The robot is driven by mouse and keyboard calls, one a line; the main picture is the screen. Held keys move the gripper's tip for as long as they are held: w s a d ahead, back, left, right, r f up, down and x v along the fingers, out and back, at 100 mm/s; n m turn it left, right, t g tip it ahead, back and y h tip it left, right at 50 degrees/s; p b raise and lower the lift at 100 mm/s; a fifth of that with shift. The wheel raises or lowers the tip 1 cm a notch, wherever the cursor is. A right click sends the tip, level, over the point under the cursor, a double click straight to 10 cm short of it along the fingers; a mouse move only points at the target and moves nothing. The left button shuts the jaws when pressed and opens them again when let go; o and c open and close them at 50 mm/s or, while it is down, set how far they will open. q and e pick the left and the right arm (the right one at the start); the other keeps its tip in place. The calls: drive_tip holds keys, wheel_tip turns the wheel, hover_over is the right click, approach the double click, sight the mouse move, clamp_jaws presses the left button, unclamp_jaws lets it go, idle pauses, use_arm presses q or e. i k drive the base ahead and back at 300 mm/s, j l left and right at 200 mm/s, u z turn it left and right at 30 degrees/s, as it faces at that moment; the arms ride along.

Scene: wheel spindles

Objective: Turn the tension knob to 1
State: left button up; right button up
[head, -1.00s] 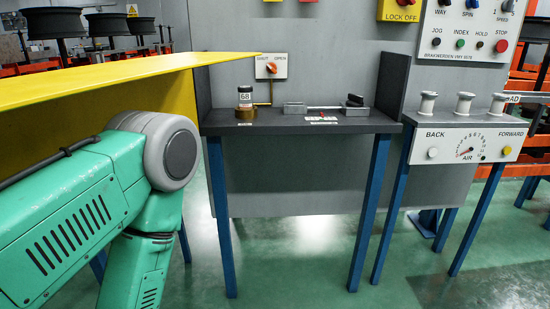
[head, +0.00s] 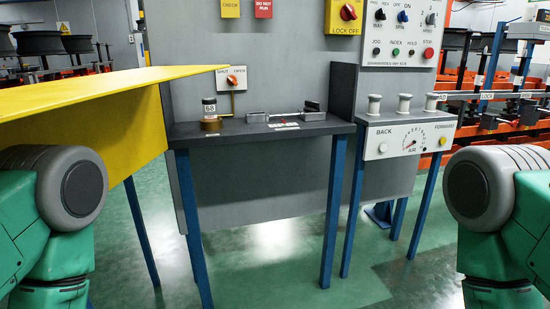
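I see no knob with a readable "tension" label. A control panel (head: 400,32) at the upper right has small knobs and buttons, among them a speed knob (head: 430,19). A red knob marked shut and open (head: 232,81) is on the grey wall, and a larger red knob (head: 348,12) is on the yellow lock-off box. A brass-coloured base with a "68" display (head: 210,122) stands on the dark shelf. My arms show at the lower left and lower right edges; neither gripper is in view.
A yellow slanted panel (head: 110,88) juts in from the left. The dark shelf (head: 260,134) stands on blue legs. The green floor (head: 265,275) in front is clear.

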sight(311, 107)
drive_tip(key=i+l+z, duration=0.35)
drive_tip(key=i+l, duration=0.3)
drive_tip(key=i+j, duration=0.05)
drive_tip(key=i, duration=0.05)
